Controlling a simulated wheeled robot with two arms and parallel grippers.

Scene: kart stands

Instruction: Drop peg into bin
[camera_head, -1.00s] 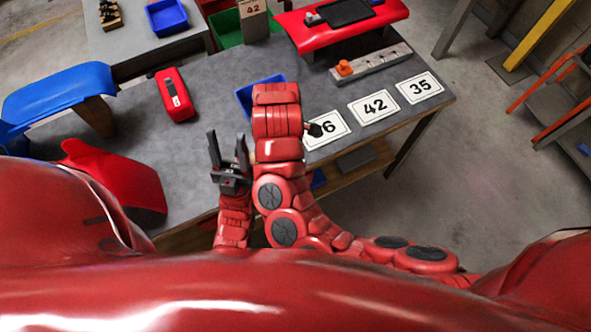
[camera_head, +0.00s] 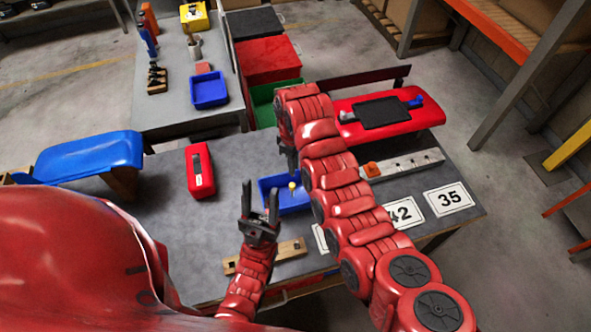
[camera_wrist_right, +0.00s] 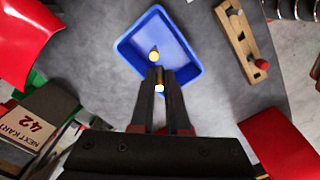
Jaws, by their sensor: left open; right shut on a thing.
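The blue bin (camera_head: 268,190) stands on the grey table, and it also shows in the right wrist view (camera_wrist_right: 185,52). My right gripper (camera_wrist_right: 159,74) is over the bin in the wrist view, its fingers shut on a brass-coloured peg (camera_wrist_right: 159,77) with a bright end. In the head view my right arm hides most of this gripper. A yellow-topped piece (camera_wrist_right: 154,56) shows within the bin's outline, just beyond the fingertips; I cannot tell whether it rests on the bin floor. My left gripper (camera_head: 260,190) is open and empty, in front of the bin.
A wooden block (camera_head: 292,248) with small pieces lies near the table's front edge. A red case (camera_head: 200,170) is to the left, number cards (camera_head: 448,198) to the right. A red stand (camera_head: 352,132) and a green bin (camera_head: 263,93) are behind.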

